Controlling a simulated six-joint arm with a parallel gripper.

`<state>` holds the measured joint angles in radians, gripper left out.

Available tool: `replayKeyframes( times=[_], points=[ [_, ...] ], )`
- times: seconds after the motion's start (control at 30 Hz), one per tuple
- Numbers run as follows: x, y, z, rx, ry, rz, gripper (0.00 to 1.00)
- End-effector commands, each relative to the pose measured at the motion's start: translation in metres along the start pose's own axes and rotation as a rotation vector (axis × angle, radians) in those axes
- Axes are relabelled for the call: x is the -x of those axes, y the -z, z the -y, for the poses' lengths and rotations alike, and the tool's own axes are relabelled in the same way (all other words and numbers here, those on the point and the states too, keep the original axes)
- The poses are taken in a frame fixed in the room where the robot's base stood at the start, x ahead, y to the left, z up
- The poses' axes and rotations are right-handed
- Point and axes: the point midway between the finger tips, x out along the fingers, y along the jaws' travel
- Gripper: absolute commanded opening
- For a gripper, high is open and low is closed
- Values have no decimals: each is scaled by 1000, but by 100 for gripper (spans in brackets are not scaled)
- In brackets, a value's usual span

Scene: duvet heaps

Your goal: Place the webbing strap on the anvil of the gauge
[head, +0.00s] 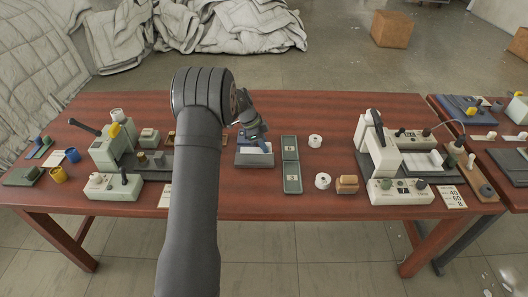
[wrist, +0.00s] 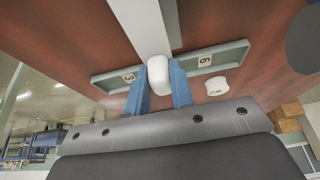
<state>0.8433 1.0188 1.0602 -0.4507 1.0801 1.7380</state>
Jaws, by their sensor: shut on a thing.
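My gripper (wrist: 160,92) is shut on a white, round-ended piece that I take to be the webbing strap (wrist: 159,70). A pale strip runs from it to the top edge of the wrist view. In the head view my gripper (head: 262,143) is over a grey block-like stand (head: 254,160) with white on its top; I cannot tell whether the held piece touches it. No gauge is labelled. A pale green machine (head: 110,150) with a lever and yellow knob stands left, and a cream machine (head: 382,152) stands right. I cannot tell which has the anvil.
A green two-part tray (head: 291,185) lies right of my gripper, its number labels readable in the wrist view. White rolls (head: 315,141) and a tan block (head: 347,184) lie beyond it. Cups and small blocks crowd the left end. Bare wood (head: 240,195) lies in front.

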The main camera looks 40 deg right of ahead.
Motion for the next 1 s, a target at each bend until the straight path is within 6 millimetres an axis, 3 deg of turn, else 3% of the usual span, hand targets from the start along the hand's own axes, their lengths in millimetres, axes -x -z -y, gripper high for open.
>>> replayKeyframes(
  times=[0.27,0.63,0.67,0.73,1.0],
  points=[
    [-34,-14,-1,1,0,0,0],
    [-38,-15,-1,1,0,0,0],
    [-37,-15,-1,1,1,0,27],
    [-37,-15,-1,1,1,0,41],
    [-37,-15,-1,1,1,0,43]
  ],
)
